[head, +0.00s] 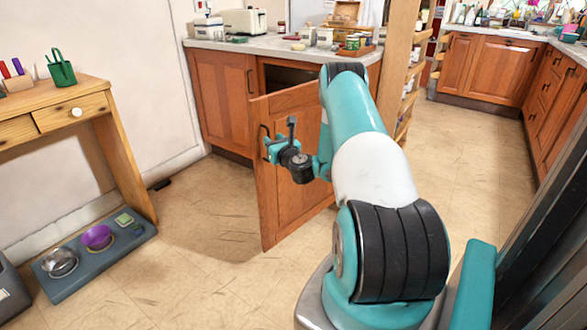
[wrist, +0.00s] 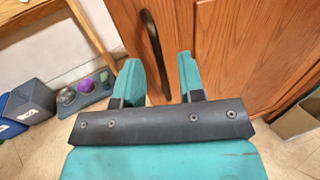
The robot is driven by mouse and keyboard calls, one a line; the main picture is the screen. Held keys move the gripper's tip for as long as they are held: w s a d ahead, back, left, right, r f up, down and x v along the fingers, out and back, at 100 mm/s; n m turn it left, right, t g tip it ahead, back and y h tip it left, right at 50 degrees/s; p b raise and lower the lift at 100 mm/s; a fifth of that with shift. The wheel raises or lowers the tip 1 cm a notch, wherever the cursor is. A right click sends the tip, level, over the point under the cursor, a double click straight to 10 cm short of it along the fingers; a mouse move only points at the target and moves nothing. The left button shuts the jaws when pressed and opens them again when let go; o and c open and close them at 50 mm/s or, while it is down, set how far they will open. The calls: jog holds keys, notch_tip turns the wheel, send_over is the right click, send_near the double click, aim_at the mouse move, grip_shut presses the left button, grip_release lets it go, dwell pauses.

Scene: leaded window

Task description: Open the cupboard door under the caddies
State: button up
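The cupboard door (head: 282,205) is brown wood and stands swung out from the counter unit, with the dark cupboard opening (head: 290,76) behind it. Its dark curved handle (wrist: 152,45) shows in the wrist view, on the door's face (wrist: 215,40). My gripper (wrist: 160,75) is open, its two teal fingers apart, with the handle ahead of and roughly between the fingertips. I cannot tell whether either finger touches it. In the head view my gripper (head: 268,146) is at the door's upper left part. Small jars and tins (head: 353,42) stand on the counter above.
A second, closed cupboard door (head: 222,95) is left of the opening. A wooden side table (head: 60,110) stands at left, with a grey mat of bowls (head: 82,260) on the floor. Tiled floor (head: 190,260) is clear between. A wooden shelf post (head: 398,60) stands right of the counter.

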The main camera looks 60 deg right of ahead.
jog(key=b+v, duration=1.3)
jog(key=b, duration=0.6)
jog(key=shift+s+a, duration=0.2)
jog(key=shift+s, duration=0.15)
